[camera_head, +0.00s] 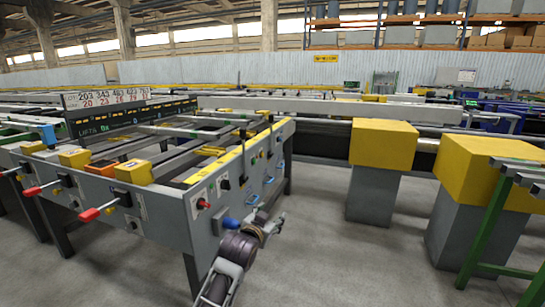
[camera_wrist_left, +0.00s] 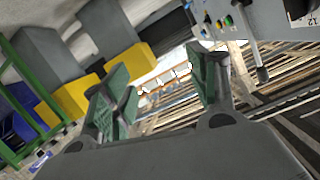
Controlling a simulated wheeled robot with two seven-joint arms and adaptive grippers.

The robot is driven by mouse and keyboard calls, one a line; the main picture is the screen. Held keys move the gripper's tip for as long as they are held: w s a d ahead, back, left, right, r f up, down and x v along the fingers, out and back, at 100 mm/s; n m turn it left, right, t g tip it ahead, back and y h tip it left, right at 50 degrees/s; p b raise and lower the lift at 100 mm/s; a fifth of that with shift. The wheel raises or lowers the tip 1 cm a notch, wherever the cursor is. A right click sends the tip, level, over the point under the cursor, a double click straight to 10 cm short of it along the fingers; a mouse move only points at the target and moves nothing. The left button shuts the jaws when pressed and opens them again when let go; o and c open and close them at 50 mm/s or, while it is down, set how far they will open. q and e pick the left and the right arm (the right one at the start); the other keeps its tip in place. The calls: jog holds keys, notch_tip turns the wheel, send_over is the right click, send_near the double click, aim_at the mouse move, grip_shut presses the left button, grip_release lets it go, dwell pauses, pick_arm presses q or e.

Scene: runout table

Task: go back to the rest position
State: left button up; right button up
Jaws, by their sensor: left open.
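My left gripper (camera_head: 268,222) is beside the end panel of the runout table (camera_head: 160,205), low in the middle of the head view. In the left wrist view its two green-padded fingers (camera_wrist_left: 160,72) stand wide apart with nothing between them. The runout table's grey panel carries red-tipped levers (camera_head: 90,214), buttons and yellow boxes. I cannot tell whether the gripper touches the panel. My right gripper is not in view.
Two yellow-topped grey blocks (camera_head: 383,143) stand to the right, with a green frame (camera_head: 485,225) at the right edge. Bare concrete floor (camera_head: 340,255) lies between the table and the blocks. A digit board (camera_head: 105,98) stands over the table.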

pick_arm(q)
jog(key=s+a+f+n+g, duration=0.2)
jog(key=s+a+f, duration=0.3)
jog(key=s+f, duration=1.2)
jog(key=s+a+f+n+g+p, duration=0.1)
jog(key=s+a+f+n+g, duration=0.2)
jog(key=s+f, duration=1.4)
jog(key=s+a+g, duration=0.2)
jog(key=a, duration=0.1)
jog(key=shift+s+f+g, duration=0.3)
jog(key=shift+s+f, duration=0.05)
jog(key=shift+f, duration=0.05)
jog(key=shift+s+a+f+p, duration=0.15)
jog(key=shift+a+f+p, duration=0.1)
jog(key=shift+p, duration=0.9)
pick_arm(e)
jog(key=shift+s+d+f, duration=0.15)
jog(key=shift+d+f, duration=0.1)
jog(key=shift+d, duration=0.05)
